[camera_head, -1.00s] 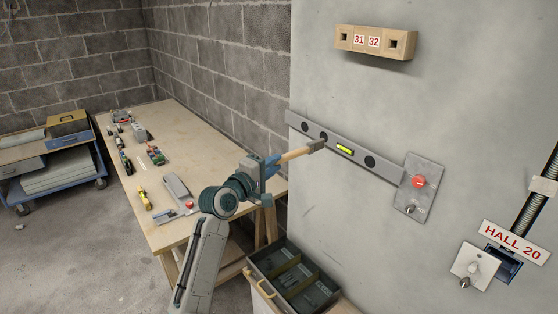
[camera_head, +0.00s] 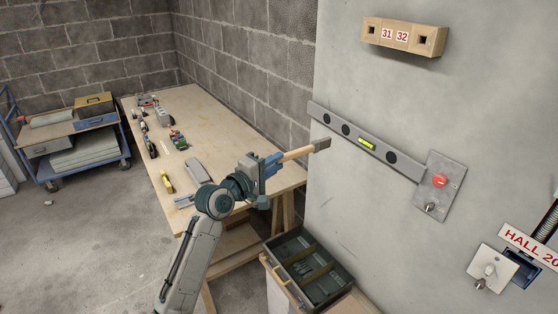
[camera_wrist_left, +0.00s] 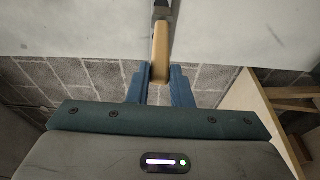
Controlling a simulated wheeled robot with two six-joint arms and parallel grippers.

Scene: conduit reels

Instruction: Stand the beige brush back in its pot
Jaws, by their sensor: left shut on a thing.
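My left gripper (camera_head: 274,166) is shut on a long beige-handled thing with a dark grey end, which I take for the beige brush (camera_head: 296,154). It is held in the air, nearly level, with the grey end pointing right, in front of the grey wall in this view. In the left wrist view the brush (camera_wrist_left: 160,55) stands out between the two blue fingers (camera_wrist_left: 160,85), its far end running out of the top of the picture. I cannot make out a pot in either view. My right gripper is not in view.
A spirit level (camera_head: 367,144) and a switch plate (camera_head: 439,183) are on the wall, with a wooden block (camera_head: 404,37) above. A long workbench (camera_head: 215,134) holds several small items. An open grey toolbox (camera_head: 309,269) stands below. A blue cart (camera_head: 78,138) is far left.

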